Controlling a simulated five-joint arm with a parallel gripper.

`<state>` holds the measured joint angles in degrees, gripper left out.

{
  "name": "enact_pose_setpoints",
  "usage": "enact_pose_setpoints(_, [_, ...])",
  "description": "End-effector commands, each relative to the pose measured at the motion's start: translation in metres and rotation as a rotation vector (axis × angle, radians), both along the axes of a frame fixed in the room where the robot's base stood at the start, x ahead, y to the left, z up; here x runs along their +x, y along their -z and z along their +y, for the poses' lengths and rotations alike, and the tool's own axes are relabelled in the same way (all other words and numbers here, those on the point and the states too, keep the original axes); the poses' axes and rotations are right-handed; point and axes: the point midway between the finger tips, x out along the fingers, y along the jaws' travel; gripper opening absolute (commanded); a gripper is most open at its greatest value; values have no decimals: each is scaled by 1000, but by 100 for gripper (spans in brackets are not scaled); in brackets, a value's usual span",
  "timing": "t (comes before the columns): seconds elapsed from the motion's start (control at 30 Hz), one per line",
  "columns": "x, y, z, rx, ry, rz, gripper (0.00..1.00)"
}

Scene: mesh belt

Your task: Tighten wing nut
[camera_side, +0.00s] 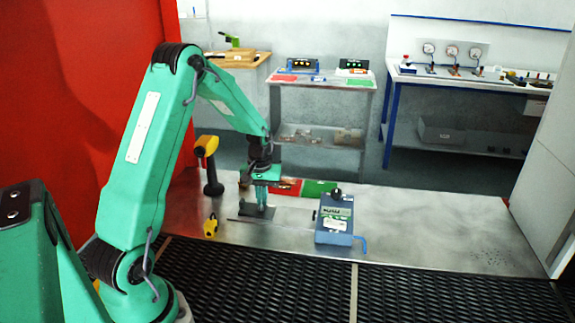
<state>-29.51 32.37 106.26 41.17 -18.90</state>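My gripper (261,205) points straight down over a small dark flat plate (242,212) on the metal bench top. Its teal fingers reach close to the plate or touch it; I cannot tell which. The fingers look close together, but the view is too small to tell whether they are open or shut. I cannot make out a wing nut; it may be hidden at the fingertips.
A yellow and black drill-like tool (211,165) stands left of the plate. A small yellow object (211,227) lies in front of it. A blue-grey box (335,219) with a blue handle sits right. Red (288,187) and green (319,188) patches lie behind. The bench's right side is clear.

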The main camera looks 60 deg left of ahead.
Motion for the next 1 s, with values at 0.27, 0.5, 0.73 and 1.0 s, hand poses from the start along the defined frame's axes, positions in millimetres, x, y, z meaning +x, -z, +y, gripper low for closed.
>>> enact_pose_setpoints(0.27, [-2,0,-3,-5,2,9,25])
enact_pose_setpoints(0.5, [-1,0,-1,-3,0,5,25])
enact_pose_setpoints(0.73, [-1,-10,-1,-1,-1,2,25])
enact_pose_setpoints(1.0, [0,-42,-1,-1,0,2,25])
